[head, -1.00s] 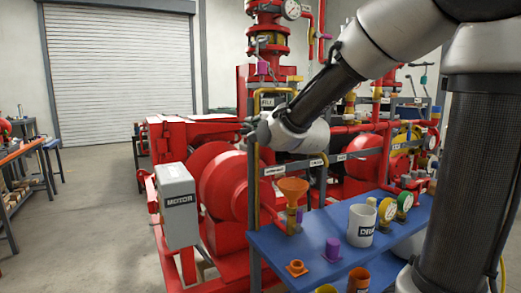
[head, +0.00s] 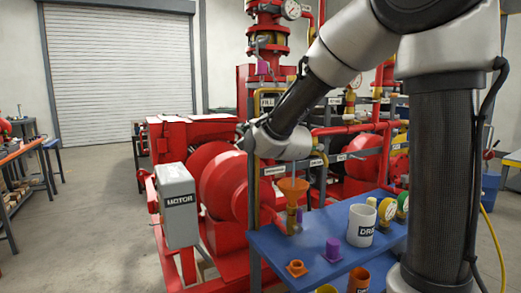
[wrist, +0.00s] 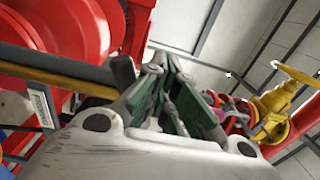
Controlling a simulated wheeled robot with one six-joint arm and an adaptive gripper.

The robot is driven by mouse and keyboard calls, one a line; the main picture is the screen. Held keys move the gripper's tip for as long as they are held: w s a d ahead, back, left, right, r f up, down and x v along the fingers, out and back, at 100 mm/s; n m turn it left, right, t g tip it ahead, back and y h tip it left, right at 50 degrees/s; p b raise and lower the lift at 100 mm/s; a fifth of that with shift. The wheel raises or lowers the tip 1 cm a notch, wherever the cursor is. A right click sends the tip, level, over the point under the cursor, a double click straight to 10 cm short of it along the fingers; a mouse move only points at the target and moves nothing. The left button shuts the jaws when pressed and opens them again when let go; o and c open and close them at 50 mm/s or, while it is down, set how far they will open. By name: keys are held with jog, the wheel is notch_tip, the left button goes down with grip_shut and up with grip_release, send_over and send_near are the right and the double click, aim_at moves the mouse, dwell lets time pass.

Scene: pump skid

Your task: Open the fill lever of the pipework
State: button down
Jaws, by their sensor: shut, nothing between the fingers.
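A FILL label (head: 267,102) sits high on a grey post of the red pipework, with a yellow pipe (head: 257,190) running down beside it. I cannot make out the fill lever for certain; my wrist covers part of the area below the label. My gripper (head: 243,128) is just below and left of the label, pointing left. In the wrist view my gripper (wrist: 165,68) has its green-padded fingers together, with nothing seen between them. A yellow bar (wrist: 60,68) crosses to the left of the fingers there; whether they touch it I cannot tell.
A grey MOTOR box (head: 177,205) stands at front left. Open floor (head: 90,220) lies further left.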

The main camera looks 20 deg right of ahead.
notch_tip(320, 180, down, 2)
jog(key=shift+d+f, duration=0.25)
jog(key=shift+f, duration=0.6)
jog(key=shift+w+d+f, duration=0.1)
jog(key=shift+d+f, duration=0.15)
jog(key=shift+f, duration=0.75)
